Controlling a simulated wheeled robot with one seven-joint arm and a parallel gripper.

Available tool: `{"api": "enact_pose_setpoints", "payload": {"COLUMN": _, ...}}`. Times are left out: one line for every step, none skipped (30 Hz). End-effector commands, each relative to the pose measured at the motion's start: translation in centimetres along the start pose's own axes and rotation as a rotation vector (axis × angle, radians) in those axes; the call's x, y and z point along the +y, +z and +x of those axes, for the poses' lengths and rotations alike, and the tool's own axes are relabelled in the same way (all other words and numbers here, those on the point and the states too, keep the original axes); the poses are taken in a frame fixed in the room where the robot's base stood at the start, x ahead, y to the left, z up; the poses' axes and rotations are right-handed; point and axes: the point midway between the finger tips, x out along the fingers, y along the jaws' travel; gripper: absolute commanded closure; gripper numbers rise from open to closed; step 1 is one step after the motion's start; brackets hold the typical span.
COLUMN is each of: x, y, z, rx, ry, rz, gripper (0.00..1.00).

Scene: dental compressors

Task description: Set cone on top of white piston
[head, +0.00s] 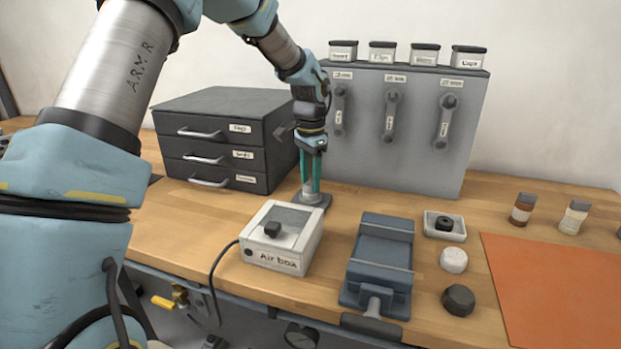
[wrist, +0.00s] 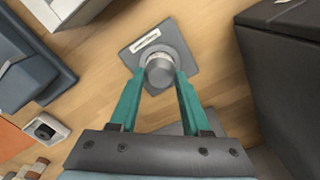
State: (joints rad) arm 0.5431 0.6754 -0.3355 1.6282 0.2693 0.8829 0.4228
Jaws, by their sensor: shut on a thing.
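My gripper (head: 311,185) points down behind the air box, with its green fingers around a grey rounded piece, which looks like the cone (wrist: 160,72). In the wrist view the fingertips (wrist: 158,76) close on its sides. Below the grey piece a pale ring shows, possibly the white piston (wrist: 154,58); most of it is hidden. This stack is over a dark grey square plate (wrist: 134,50) with a white label. Whether the grey piece rests on the pale part or is just above it, I cannot tell.
The white air box (head: 272,262) stands in front of the plate. A dark drawer unit (head: 212,135) is to the left and a grey tool panel (head: 420,165) behind to the right. A blue-grey vise (head: 380,255), a white round piece (head: 453,260) and a dark one (head: 458,300) are on the right.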

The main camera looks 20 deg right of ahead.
Motion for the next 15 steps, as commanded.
{"api": "enact_pose_setpoints", "payload": {"x": -0.01, "y": 0.0, "z": -0.02, "rx": 0.0, "ry": 0.0, "rz": 0.0, "gripper": 1.0}}
{"api": "enact_pose_setpoints", "payload": {"x": -0.01, "y": 0.0, "z": -0.02, "rx": 0.0, "ry": 0.0, "rz": 0.0, "gripper": 1.0}}
{"api": "enact_pose_setpoints", "payload": {"x": -0.01, "y": -0.01, "z": -0.02, "rx": 0.0, "ry": 0.0, "rz": 0.0, "gripper": 0.48}}
{"api": "enact_pose_setpoints", "payload": {"x": -0.01, "y": 0.0, "z": -0.02, "rx": 0.0, "ry": 0.0, "rz": 0.0, "gripper": 0.45}}
{"api": "enact_pose_setpoints", "payload": {"x": -0.01, "y": 0.0, "z": -0.02, "rx": 0.0, "ry": 0.0, "rz": 0.0, "gripper": 0.42}}
{"api": "enact_pose_setpoints", "payload": {"x": -0.01, "y": 0.0, "z": -0.02, "rx": 0.0, "ry": 0.0, "rz": 0.0, "gripper": 0.37}}
{"api": "enact_pose_setpoints", "payload": {"x": -0.01, "y": 0.0, "z": -0.02, "rx": 0.0, "ry": 0.0, "rz": 0.0, "gripper": 0.34}}
{"api": "enact_pose_setpoints", "payload": {"x": -0.01, "y": 0.0, "z": -0.02, "rx": 0.0, "ry": 0.0, "rz": 0.0, "gripper": 0.3}}
{"api": "enact_pose_setpoints", "payload": {"x": -0.01, "y": 0.0, "z": -0.02, "rx": 0.0, "ry": 0.0, "rz": 0.0, "gripper": 0.26}}
{"api": "enact_pose_setpoints", "payload": {"x": -0.01, "y": 0.0, "z": -0.02, "rx": 0.0, "ry": 0.0, "rz": 0.0, "gripper": 0.22}}
{"api": "enact_pose_setpoints", "payload": {"x": -0.01, "y": 0.0, "z": -0.01, "rx": 0.0, "ry": 0.0, "rz": 0.0, "gripper": 0.19}}
{"api": "enact_pose_setpoints", "payload": {"x": -0.01, "y": 0.0, "z": -0.01, "rx": 0.0, "ry": 0.0, "rz": 0.0, "gripper": 0.18}}
{"api": "enact_pose_setpoints", "payload": {"x": -0.01, "y": 0.0, "z": -0.01, "rx": 0.0, "ry": 0.0, "rz": 0.0, "gripper": 0.18}}
{"api": "enact_pose_setpoints", "payload": {"x": -0.01, "y": 0.0, "z": -0.01, "rx": 0.0, "ry": 0.0, "rz": 0.0, "gripper": 0.18}}
{"api": "enact_pose_setpoints", "payload": {"x": -0.01, "y": 0.0, "z": -0.01, "rx": 0.0, "ry": 0.0, "rz": 0.0, "gripper": 0.18}}
